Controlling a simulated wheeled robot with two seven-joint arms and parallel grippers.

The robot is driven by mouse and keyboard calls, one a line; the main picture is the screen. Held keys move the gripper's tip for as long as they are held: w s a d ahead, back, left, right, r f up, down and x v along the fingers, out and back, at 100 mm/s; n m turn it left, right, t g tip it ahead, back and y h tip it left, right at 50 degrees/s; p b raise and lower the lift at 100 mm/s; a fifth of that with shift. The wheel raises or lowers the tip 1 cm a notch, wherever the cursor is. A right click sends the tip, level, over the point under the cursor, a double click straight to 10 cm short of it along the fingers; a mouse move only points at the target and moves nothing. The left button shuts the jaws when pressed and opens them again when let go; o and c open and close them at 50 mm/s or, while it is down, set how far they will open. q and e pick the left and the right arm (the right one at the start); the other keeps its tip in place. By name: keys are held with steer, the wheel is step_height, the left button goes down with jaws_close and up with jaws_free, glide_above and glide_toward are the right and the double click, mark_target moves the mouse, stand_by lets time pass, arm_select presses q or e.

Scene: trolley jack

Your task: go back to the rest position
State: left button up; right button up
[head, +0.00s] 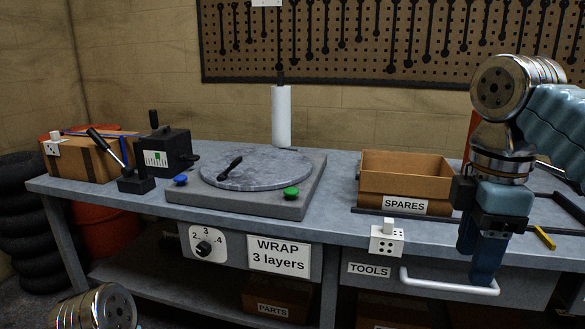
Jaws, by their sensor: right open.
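My right gripper (476,262) hangs fingers-down at the front edge of the workbench, at the right. It is open, and nothing shows between its fingers. Its fingertips overlap the view of the white handle (440,288) of the TOOLS drawer (385,278); I cannot tell whether they touch it. The drawer looks closed. My left gripper is out of view; only a shiny joint of my left arm shows at the bottom left.
The grey bench (345,222) carries a turntable (255,168) with green and blue buttons, a SPARES box (405,175), a lever (135,182), a black device (167,148) and a cardboard box (90,158). A white socket block (387,240) sits at the front edge near my right gripper.

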steer(key=w+a+f+m+y, duration=0.1)
steer(key=w+a+f+m, duration=0.2)
steer(key=f, duration=0.8)
steer(key=w+a+f+y, duration=0.1)
steer(key=w+a+f, duration=0.35)
steer(key=f, duration=0.65)
steer(key=w+a+f+m+y, duration=0.1)
steer(key=w+a+f+m, duration=0.3)
steer(key=f, duration=0.8)
steer(key=s+a+f+m+y, duration=0.1)
steer(key=s+f+m, duration=0.15)
steer(key=f, duration=0.75)
steer(key=s+a+f+m+y, duration=0.15)
steer(key=s+f, duration=0.25)
steer(key=f, duration=0.5)
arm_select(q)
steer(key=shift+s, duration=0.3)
arm_select(e)
steer(key=s+f+m+h, duration=0.1)
steer(key=s+f+m, duration=0.4)
steer(key=s+f, duration=0.3)
steer(key=s, duration=0.2)
steer(key=shift+s+d+f+m+t, duration=0.25)
steer(key=shift+s+f+m+t, duration=0.05)
steer(key=shift+s+f, duration=0.05)
